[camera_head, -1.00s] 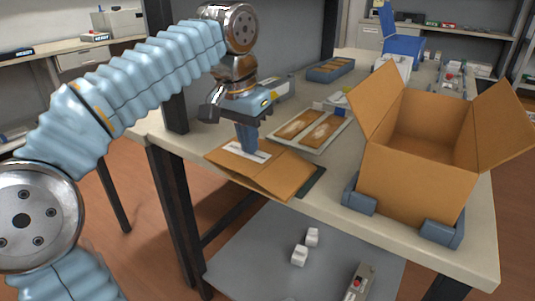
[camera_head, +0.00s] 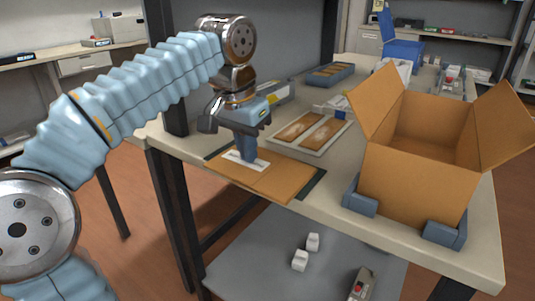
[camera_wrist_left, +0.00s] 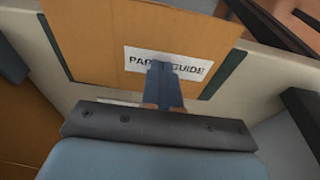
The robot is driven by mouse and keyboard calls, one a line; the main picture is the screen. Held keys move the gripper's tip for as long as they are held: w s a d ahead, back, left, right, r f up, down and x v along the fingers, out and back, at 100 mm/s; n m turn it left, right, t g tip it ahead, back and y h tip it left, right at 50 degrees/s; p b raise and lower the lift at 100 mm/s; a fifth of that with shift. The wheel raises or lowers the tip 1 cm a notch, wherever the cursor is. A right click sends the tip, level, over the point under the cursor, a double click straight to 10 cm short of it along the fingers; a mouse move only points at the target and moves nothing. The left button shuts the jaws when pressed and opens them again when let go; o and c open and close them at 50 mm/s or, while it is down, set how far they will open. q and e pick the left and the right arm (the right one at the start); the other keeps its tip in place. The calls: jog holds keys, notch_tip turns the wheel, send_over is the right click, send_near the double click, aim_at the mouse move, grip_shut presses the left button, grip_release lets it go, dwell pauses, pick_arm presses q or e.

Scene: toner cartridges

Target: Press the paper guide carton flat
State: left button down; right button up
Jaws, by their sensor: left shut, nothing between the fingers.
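The paper guide carton (camera_head: 272,182) lies flat as a brown sheet on a dark mat (camera_head: 312,185) at the table's front edge. It carries a white label reading "PAPER GUIDE", partly covered by my fingers. In the left wrist view the carton (camera_wrist_left: 95,45) fills the upper middle, with the label (camera_wrist_left: 190,68) around the fingertips. My left gripper (camera_head: 246,158) is shut and empty, pointing down with its fingertips on or just above the label; exact contact cannot be told. It also shows in the left wrist view (camera_wrist_left: 163,80). My right gripper is not in view.
An open cardboard box (camera_head: 410,185) stands to the right, between blue-grey corner blocks (camera_head: 360,198). Behind the carton is a light tray (camera_head: 325,148) with brown flat pieces. A blue tray (camera_head: 330,74) is farther back. White blocks (camera_head: 300,260) lie on the lower shelf.

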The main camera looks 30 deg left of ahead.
pick_arm(q)
jog(key=shift+f, duration=0.25)
jog(key=p+v, duration=0.3)
jog(key=w+p+v, duration=0.1)
jog(key=p+v, duration=0.2)
jog(key=shift+w+r+p, duration=0.15)
jog(key=shift+r+p, duration=0.2)
jog(key=shift+r, duration=0.4)
jog(key=shift+v, duration=0.9)
jog(key=shift+w, duration=0.2)
